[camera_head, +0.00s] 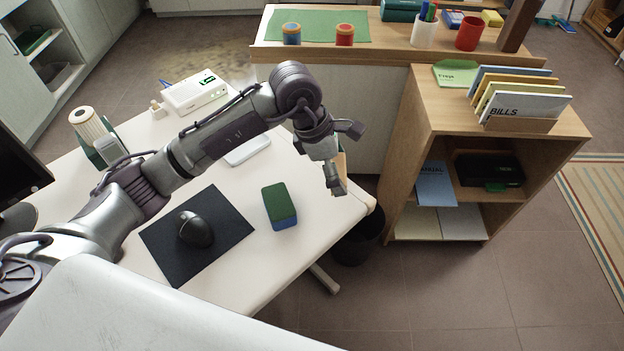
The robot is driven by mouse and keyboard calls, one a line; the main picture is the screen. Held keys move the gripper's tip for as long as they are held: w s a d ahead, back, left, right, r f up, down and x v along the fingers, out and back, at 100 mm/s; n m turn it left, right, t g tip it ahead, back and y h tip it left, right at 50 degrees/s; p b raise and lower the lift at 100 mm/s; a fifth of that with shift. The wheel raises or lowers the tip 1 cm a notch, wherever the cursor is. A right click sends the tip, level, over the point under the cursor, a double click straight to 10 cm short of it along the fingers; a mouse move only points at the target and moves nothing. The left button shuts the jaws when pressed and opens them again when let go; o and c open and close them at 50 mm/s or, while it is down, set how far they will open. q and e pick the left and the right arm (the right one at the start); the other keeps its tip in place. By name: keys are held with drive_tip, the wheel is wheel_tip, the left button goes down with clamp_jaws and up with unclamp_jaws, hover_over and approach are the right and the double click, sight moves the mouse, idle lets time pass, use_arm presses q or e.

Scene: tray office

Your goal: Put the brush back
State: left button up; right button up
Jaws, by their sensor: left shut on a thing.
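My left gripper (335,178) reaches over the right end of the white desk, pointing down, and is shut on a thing. A narrow tan strip (342,164) shows beside its fingers; I take it to be part of the brush, mostly hidden by the gripper. Its bristles cannot be made out. The held thing is near the desk's right edge; I cannot tell whether it touches the desk. My right gripper is not in view.
On the white desk (325,212) are a green and blue block (279,206) and a black mouse (195,230) on a dark mat (160,239). A wooden shelf unit (420,105) with file folders stands right. A dark bin (358,244) stands below the desk's right edge.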

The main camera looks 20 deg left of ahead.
use_arm(q)
hover_over(318, 189)
drive_tip(key=a, duration=0.1)
drive_tip(key=f, duration=0.3)
drive_tip(key=shift+s+a+f, duration=0.2)
drive_tip(key=shift+f, duration=0.2)
wheel_tip(318, 189, down, 4)
drive_tip(key=shift+r+p, duration=0.1)
drive_tip(key=shift+p, duration=0.25)
drive_tip(key=shift+f, duration=0.25)
drive_tip(key=o, duration=0.8)
drive_tip(key=shift+c, duration=0.2)
drive_tip(key=shift+r, duration=0.1)
